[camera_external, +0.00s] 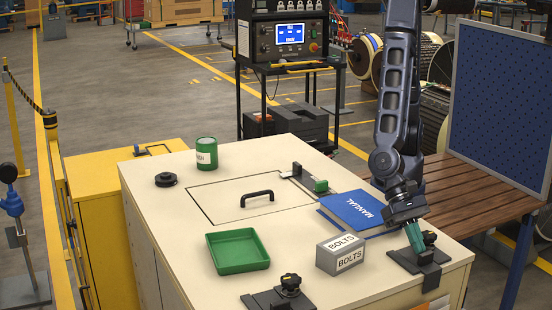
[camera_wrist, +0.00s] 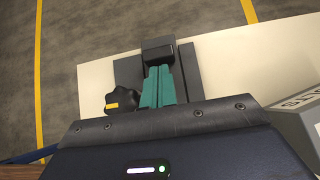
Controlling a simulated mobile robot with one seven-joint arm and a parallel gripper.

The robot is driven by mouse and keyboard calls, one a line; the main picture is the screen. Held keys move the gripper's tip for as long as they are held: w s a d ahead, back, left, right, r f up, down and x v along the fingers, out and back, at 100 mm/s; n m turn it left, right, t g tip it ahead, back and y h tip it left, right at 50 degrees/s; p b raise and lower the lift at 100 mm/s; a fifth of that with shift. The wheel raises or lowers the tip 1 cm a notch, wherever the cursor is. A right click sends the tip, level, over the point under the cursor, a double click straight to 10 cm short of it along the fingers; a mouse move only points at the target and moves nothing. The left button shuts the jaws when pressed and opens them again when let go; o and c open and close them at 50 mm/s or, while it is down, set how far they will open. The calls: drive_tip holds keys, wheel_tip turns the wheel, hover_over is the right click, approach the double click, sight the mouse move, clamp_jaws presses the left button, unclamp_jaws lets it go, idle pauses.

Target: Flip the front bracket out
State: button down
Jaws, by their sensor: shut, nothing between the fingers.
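My gripper (camera_external: 415,246) is low over a dark mounting plate (camera_external: 402,262) at the right front edge of the cream cabinet top. Its teal fingers (camera_wrist: 157,84) are shut with nothing between them. In the wrist view they lie over a dark bracket with a black end block (camera_wrist: 157,50) just past their tips. In the external view the bracket's dark bar (camera_external: 432,277) reaches over the cabinet edge. A black knob with a yellow mark (camera_wrist: 123,100) sits left of the fingers. Whether the fingers touch the bracket, I cannot tell.
A grey BOLTS box (camera_external: 341,254) and a blue manual (camera_external: 355,212) stand close to my gripper. Another dark mount with a knob (camera_external: 289,287) is at the near edge. A green tray (camera_external: 237,250), black handle (camera_external: 257,195) and green can (camera_external: 206,153) are farther left.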

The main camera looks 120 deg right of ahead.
sight(427, 253)
drive_tip(key=shift+a, duration=0.2)
drive_tip(key=shift+s+a+r, duration=0.1)
drive_tip(key=shift+a, duration=2.2)
drive_tip(key=shift+d, duration=0.1)
drive_tip(key=shift+d, duration=0.35)
drive_tip(key=d, duration=0.4)
drive_tip(key=shift+d+r, duration=0.1)
drive_tip(key=shift+r, duration=0.25)
drive_tip(key=v, duration=0.8)
drive_tip(key=shift+d+r, duration=0.2)
drive_tip(key=shift+d, duration=0.15)
drive_tip(key=shift+d+r, duration=0.1)
